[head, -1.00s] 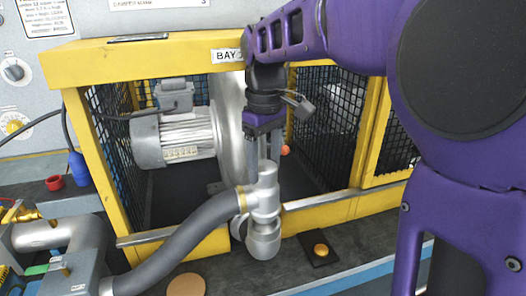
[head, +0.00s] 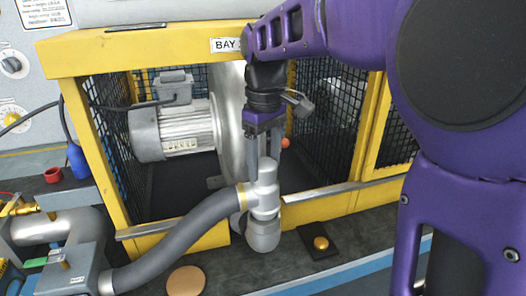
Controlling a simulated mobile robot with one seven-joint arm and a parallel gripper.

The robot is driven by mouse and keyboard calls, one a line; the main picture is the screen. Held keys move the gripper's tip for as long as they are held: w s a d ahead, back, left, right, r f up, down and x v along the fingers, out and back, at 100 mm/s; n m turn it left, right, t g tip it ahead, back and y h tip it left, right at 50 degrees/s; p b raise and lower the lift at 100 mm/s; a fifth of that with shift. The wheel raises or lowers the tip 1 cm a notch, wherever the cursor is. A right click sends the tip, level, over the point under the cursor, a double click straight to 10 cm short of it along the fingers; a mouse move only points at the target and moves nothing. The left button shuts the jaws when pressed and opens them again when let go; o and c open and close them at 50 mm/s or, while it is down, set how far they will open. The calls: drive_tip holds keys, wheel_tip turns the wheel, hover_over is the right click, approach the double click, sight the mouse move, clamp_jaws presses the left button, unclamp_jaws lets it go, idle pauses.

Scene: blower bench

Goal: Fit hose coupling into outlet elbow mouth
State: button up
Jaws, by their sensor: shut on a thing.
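My gripper (head: 264,158) points down in front of the blower cage and is shut on the upper part of the grey hose coupling (head: 263,198). The coupling is upright, and the thick grey hose (head: 175,243) joins its left side at a tan band. The lighter outlet elbow (head: 263,237) is directly below the coupling, low at the cage front. The coupling's lower end meets or overlaps the elbow's mouth in this view. The mouth is hidden, so I cannot tell how far the coupling sits inside it.
The yellow cage (head: 140,52) encloses a grey motor (head: 180,130) and blower housing. An amber button (head: 321,243) on a dark plate is to the right on the bench. A tan disc (head: 187,281) lies in front.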

drive_tip(key=shift+f+b, duration=0.75)
drive_tip(key=shift+f, duration=0.6)
idle(0.7)
drive_tip(key=o, duration=1.5)
wheel_tip(320, 180, up, 17)
drive_tip(key=p, duration=0.4)
drive_tip(key=shift+r, duration=0.2)
